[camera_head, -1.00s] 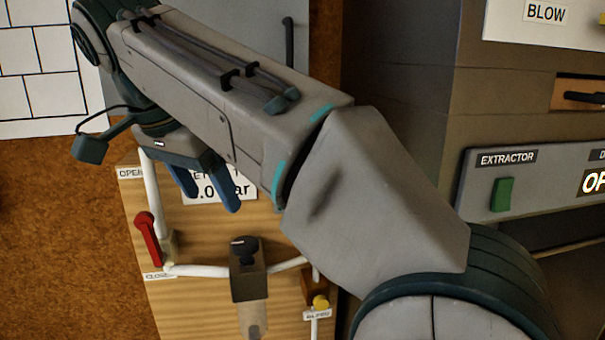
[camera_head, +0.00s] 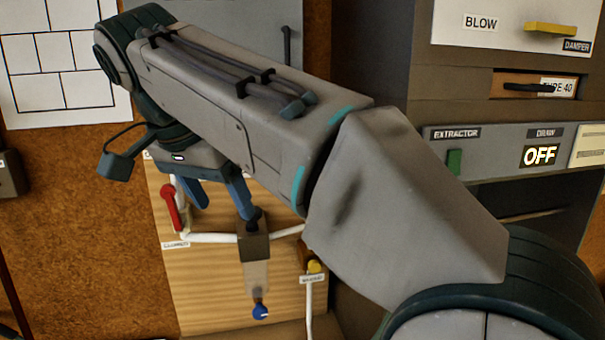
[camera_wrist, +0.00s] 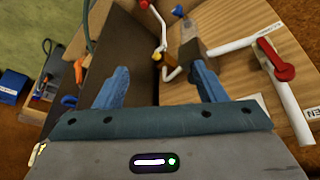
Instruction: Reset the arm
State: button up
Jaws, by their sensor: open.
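My arm (camera_head: 240,110) reaches from the lower right to the upper left in the head view. My gripper (camera_head: 216,196) hangs at its far end with its blue fingers spread and nothing between them. It appears in front of the wooden board (camera_head: 205,300), just right of the red lever (camera_head: 170,208) in the picture; the distance to the board is unclear. In the wrist view my open gripper (camera_wrist: 160,72) shows both fingers apart, with the red lever (camera_wrist: 285,72) to their right. The arm hides part of the board.
The board carries white pipes (camera_head: 205,238), a dark valve block (camera_head: 253,245), a yellow knob (camera_head: 314,267) and a blue knob (camera_head: 260,312). A grey cabinet at right has an extractor panel (camera_head: 490,150) reading OFF. A blue box (camera_wrist: 14,86) shows at left in the wrist view.

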jog(key=s+d+f+n+b, duration=0.1)
jog(key=d+f+n, duration=0.3)
jog(key=d+f, duration=1.05)
jog(key=s+d+f+y, duration=0.1)
jog(key=s+d+f, duration=0.3)
jog(key=d+f, duration=0.2)
jog(key=s+d+f+n+y+b, duration=0.1)
jog(key=s+d+f, duration=0.3)
jog(key=d+f, duration=0.2)
notch_tip(320, 180, down, 3)
jog(key=shift+s+r, duration=0.2)
jog(key=shift+s, duration=0.15)
dwell(0.4)
